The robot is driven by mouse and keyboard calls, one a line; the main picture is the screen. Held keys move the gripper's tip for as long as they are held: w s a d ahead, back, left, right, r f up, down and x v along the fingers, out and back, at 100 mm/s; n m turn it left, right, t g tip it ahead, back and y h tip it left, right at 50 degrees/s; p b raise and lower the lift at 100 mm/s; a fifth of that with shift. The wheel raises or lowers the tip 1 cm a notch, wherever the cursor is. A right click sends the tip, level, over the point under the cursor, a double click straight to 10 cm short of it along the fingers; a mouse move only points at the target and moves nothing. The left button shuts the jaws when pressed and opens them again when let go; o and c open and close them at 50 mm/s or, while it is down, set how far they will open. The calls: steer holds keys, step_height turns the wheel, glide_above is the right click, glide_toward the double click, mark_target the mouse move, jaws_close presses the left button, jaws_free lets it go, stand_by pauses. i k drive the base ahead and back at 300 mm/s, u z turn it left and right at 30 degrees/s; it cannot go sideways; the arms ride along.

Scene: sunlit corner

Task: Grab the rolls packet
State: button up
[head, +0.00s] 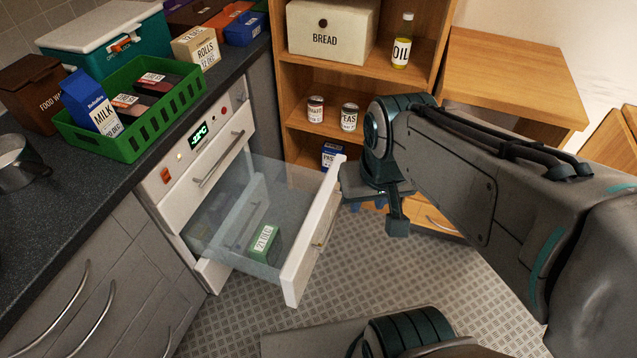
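The rolls packet (196,50) is a cream box labelled "ROLLS" with a date tag. It stands on the dark counter (92,205) at the back, behind the green crate. My gripper (378,205) hangs over the floor, right of the open drawer's front and well away from the packet. Its fingertips point down and away and are mostly hidden by the hand, so I cannot tell whether it is open or shut.
A green crate (187,101) holds a milk carton (93,103) and dark packets. An open drawer (313,240) with a green box (264,243) juts out below. Shelves (293,121) stand behind.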

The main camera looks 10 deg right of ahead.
mark_target(199, 45)
steer(key=u, duration=0.35)
steer(key=k, duration=0.55)
steer(key=u, duration=1.25)
steer(key=i, duration=0.9)
steer(key=z, duration=0.6)
steer(key=i, duration=0.8)
steer(key=z, duration=0.8)
